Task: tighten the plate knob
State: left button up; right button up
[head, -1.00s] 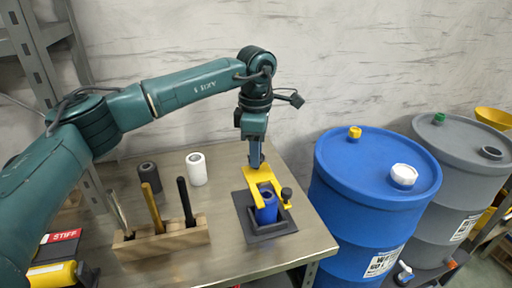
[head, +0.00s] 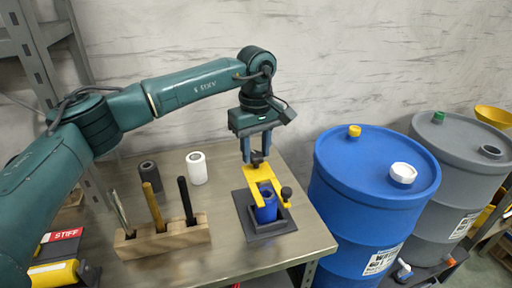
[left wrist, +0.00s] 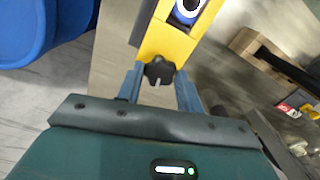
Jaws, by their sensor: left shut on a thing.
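A yellow plate (head: 262,175) lies over a blue cylinder (head: 267,209) in a dark square holder on the bench. One dark knob (head: 257,158) is at the plate's far end; it also shows as a lobed black knob in the left wrist view (left wrist: 159,70). A second dark knob (head: 286,193) stands at the plate's near right corner. My left gripper (head: 257,156) points down from above and is shut on the far knob, one blue finger on each side. In the left wrist view the fingers (left wrist: 160,82) flank this knob. My right gripper is not in view.
A wooden block (head: 163,240) with upright tools stands left of the holder. A white roll (head: 196,168) and a dark roll (head: 149,174) stand behind it. A blue drum (head: 345,215) and a grey drum (head: 440,195) stand right of the bench.

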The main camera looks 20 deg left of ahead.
aim_at(256, 155)
pick_arm(q)
jog(key=shift+m, duration=1.1)
jog(key=o, duration=1)
notch_tip(256, 155, up, 13)
jog(key=shift+r, duration=0.1)
